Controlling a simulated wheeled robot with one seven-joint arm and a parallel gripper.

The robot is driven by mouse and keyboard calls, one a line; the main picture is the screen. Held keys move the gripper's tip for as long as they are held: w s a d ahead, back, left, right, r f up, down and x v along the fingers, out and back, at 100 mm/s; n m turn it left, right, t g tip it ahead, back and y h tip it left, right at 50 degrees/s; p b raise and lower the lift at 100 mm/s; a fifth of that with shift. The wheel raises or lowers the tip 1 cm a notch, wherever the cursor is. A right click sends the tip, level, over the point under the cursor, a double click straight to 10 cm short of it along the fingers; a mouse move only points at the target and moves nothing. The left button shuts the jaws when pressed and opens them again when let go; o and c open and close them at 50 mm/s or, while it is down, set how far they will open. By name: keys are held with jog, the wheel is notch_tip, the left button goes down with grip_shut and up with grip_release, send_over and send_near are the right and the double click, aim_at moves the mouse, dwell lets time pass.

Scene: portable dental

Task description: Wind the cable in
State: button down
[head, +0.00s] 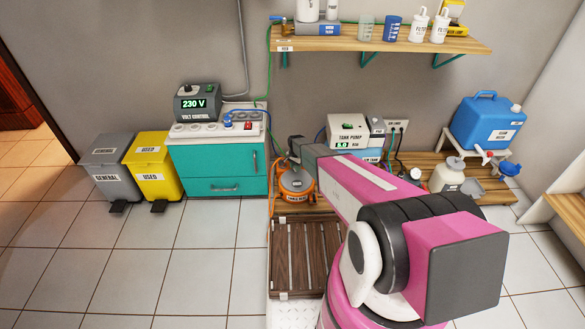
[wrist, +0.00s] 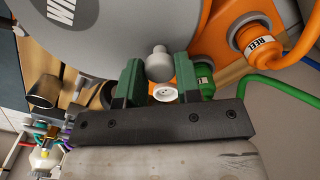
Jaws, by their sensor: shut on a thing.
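The cable reel (head: 297,181) is orange with a grey round face and stands on the low wooden platform beside the teal cabinet. In the wrist view its grey disc (wrist: 115,35) fills the top, with part of a word upside down on it. A grey crank knob (wrist: 159,64) sticks out from the disc. My gripper (wrist: 158,78) has its green fingers on either side of this knob and is shut on it. An orange cable (wrist: 302,40) runs to an orange plug marked REEL (wrist: 256,40). In the head view my arm hides the fingers.
The teal cabinet (head: 217,170) with the volt control box (head: 197,103) stands left of the reel. The tank pump (head: 347,130) and blue water tank (head: 487,122) are to the right. A shelf (head: 385,43) hangs above. A slatted wooden mat (head: 297,255) lies in front.

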aim_at(306, 175)
jog(key=d+m, duration=0.1)
jog(key=m, duration=0.1)
jog(key=d+m, duration=0.1)
jog(key=shift+s+m, duration=0.1)
jog(key=shift+m, duration=0.3)
jog(key=m, duration=0.1)
jog(key=d+m, duration=0.1)
jog(key=shift+s+d+m, duration=0.2)
jog(key=shift+s+m, duration=0.1)
jog(key=m, duration=0.1)
jog(key=s+d+m, duration=0.1)
jog(key=m, duration=0.1)
jog(key=shift+s+d, duration=0.1)
jog(key=shift+d, duration=0.15)
jog(key=shift+s+d+m, duration=0.25)
jog(key=shift+s+m, duration=0.1)
jog(key=shift+m, duration=0.55)
jog(key=shift+s+d+m, duration=0.2)
jog(key=shift+s+m, duration=0.1)
jog(key=shift+m, duration=0.6)
jog(key=c, duration=0.8)
grip_release()
jog(key=shift+r, duration=0.15)
notch_tip(306, 175, up, 11)
jog(key=shift+f, duration=0.2)
